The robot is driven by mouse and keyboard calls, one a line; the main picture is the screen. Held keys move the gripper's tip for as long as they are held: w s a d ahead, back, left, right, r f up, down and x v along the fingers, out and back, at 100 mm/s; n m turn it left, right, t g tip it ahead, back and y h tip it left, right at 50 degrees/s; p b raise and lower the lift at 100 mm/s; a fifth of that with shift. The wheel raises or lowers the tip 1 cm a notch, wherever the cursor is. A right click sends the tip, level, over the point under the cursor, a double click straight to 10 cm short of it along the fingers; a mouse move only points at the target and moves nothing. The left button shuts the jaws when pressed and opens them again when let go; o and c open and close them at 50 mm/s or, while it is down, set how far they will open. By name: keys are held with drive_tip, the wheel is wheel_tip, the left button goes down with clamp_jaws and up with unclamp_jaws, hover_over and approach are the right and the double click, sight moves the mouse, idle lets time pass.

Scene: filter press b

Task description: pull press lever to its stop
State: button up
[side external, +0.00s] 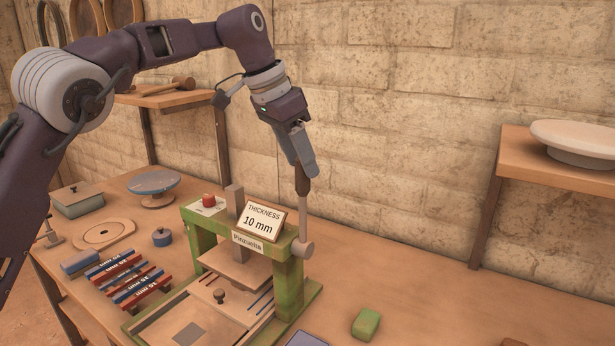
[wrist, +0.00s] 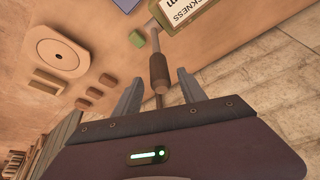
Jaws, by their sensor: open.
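The press lever (side external: 301,182) stands nearly upright on the right side of the green press (side external: 289,285), with a brown grip on a grey rod. Its round pivot (side external: 303,248) is at the press's upper right. My gripper (side external: 303,163) is at the top of the lever, pointing down. In the wrist view, the lever's brown grip (wrist: 159,72) lies between the two spread fingers of my gripper (wrist: 159,84), with gaps visible on both sides. The press plate (side external: 235,265) hangs under the top beam. The side view hides how the fingers sit around the grip.
A sign reading "THICKNESS 10 mm" (side external: 261,220) stands on the press, left of the lever. A green block (side external: 366,324) lies on the bench at right. Striped blocks (side external: 128,276) lie left of the press. A wall shelf (side external: 563,174) is at far right; the bench between is mostly clear.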

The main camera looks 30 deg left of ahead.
hover_over(302, 210)
drive_tip(key=w, duration=0.2)
wheel_tip(302, 210, down, 4)
drive_tip(key=shift+s+d+f, duration=0.1)
drive_tip(key=shift+s+f, duration=0.05)
clamp_jaws()
idle(1.1)
